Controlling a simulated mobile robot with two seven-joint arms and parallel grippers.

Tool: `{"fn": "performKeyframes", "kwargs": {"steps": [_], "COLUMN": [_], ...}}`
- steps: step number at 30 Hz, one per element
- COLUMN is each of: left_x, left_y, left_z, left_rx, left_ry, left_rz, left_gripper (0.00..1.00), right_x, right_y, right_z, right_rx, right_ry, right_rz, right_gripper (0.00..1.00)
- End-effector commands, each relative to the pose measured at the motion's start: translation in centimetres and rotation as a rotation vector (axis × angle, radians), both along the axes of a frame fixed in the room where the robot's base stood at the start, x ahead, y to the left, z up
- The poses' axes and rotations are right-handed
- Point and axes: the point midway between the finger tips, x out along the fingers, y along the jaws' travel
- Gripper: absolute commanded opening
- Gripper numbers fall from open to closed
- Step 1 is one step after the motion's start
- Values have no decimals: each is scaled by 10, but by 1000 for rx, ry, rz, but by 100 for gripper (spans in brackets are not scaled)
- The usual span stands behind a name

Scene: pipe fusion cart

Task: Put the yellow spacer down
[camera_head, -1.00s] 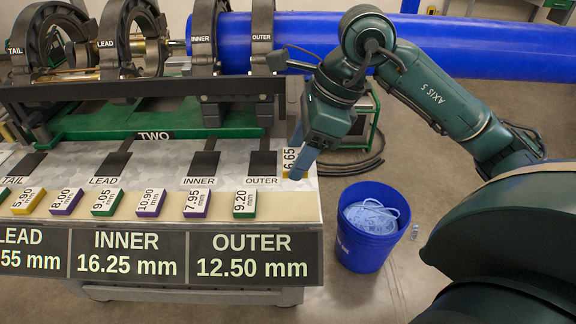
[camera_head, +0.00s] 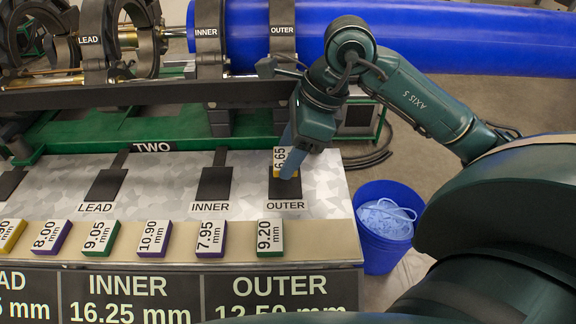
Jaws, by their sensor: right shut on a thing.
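The yellow spacer (camera_head: 279,160) has a white face marked 6.65. My right gripper (camera_head: 289,160) is shut on it and partly hides it. The spacer is over the black OUTER pad (camera_head: 285,188) on the cart's grey top; I cannot tell whether it touches the pad. My left gripper is not in view.
Several labelled spacers stand in a row on the tan front strip, among them the green 9.20 (camera_head: 270,237) and purple 7.95 (camera_head: 210,239). The INNER (camera_head: 215,184) and LEAD (camera_head: 106,185) pads are bare. A blue bucket (camera_head: 388,240) stands right of the cart. A blue pipe (camera_head: 420,38) runs behind.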

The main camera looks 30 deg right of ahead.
Motion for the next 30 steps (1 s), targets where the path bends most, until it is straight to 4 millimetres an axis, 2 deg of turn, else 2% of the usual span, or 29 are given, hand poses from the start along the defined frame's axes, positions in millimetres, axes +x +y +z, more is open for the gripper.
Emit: {"fn": "performKeyframes", "kwargs": {"steps": [7,13,20,21,28,30], "left_x": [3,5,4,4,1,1], "left_y": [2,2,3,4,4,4], "left_z": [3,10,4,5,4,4], "left_rx": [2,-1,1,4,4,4], "left_ry": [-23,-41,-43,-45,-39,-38], "left_rz": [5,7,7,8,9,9], "left_gripper": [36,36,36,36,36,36], "right_x": [-1,0,0,0,0,0], "right_y": [1,0,0,0,0,0], "right_z": [-36,-40,-45,-45,-43,-43], "right_rx": [2,1,0,0,0,0], "right_ry": [3,-1,0,0,0,0], "right_rz": [1,1,1,1,1,1], "right_gripper": [32,32,32,54,73,75]}}
